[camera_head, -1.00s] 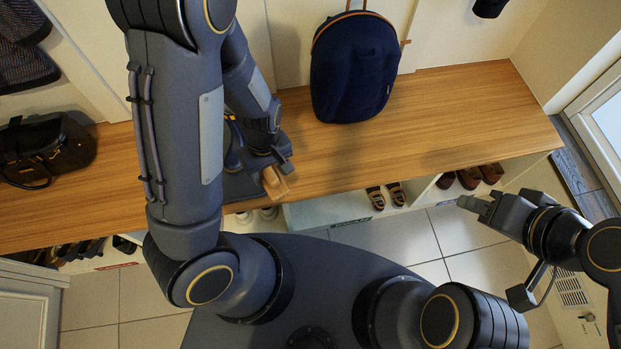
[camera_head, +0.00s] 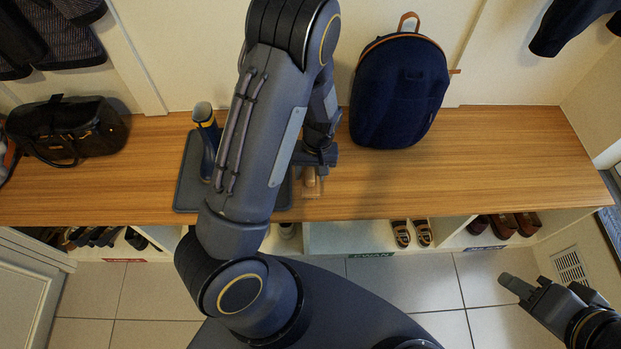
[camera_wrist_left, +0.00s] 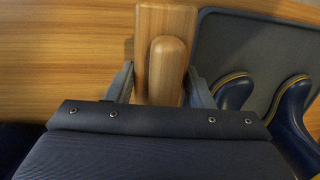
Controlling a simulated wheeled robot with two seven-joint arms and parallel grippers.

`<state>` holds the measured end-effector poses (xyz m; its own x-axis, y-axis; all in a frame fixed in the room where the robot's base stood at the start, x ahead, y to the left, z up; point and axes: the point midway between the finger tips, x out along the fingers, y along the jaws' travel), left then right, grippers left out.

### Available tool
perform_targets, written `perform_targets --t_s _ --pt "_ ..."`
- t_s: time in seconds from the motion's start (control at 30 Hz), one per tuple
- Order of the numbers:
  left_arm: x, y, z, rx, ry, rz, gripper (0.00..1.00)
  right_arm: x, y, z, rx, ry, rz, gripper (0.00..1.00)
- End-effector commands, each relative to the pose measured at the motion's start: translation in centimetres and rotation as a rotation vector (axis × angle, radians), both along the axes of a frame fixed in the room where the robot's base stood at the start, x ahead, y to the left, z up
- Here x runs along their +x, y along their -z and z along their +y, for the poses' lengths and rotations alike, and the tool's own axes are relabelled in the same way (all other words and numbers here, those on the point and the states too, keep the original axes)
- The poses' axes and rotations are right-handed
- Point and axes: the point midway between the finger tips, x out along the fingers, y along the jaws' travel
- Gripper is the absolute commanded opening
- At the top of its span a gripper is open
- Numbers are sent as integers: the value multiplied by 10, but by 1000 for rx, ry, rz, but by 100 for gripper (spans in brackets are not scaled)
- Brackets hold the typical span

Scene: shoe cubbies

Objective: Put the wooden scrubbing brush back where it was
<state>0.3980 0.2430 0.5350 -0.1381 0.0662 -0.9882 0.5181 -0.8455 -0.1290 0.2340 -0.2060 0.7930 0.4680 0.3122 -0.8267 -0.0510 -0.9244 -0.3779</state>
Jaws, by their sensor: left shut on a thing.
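My left gripper (camera_head: 314,172) is shut on the wooden scrubbing brush (camera_head: 311,188), over the wooden bench just right of the grey boot mat. In the left wrist view, the brush (camera_wrist_left: 152,40) is a pale wooden block with a rounded raised piece. It sits between the two fingers of my left gripper (camera_wrist_left: 160,88), its lower end hidden by the gripper body. I cannot tell whether the brush touches the bench. My right gripper (camera_head: 517,285) is at the lower right over the floor, away from the bench; its jaw gap is not clear.
The grey mat (camera_head: 187,187) holds blue boots with yellow trim (camera_head: 207,135). A navy backpack (camera_head: 400,92) stands right of the left arm. A black bag (camera_head: 66,130) is at the left. The bench (camera_head: 510,165) is clear at right; cubbies below hold sandals (camera_head: 411,233) and other shoes.

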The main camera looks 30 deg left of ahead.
Motion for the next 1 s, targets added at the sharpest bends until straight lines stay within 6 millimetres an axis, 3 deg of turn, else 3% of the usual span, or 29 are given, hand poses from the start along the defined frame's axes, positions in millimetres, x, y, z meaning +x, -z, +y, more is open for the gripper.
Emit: perform_targets --t_s 0.17,0.4,0.8,0.83,1.0 --pt "6 10 4 0 1 0 11 0 3 0 0 0 0 36" --pt "9 43 6 0 0 2 11 0 13 0 0 0 0 36" --pt "10 48 5 -1 0 -1 11 0 16 0 0 0 0 36" --pt "10 46 5 0 0 -1 51 0 15 0 0 0 0 36" --pt "10 46 5 -1 0 -1 69 0 14 0 0 0 0 36"
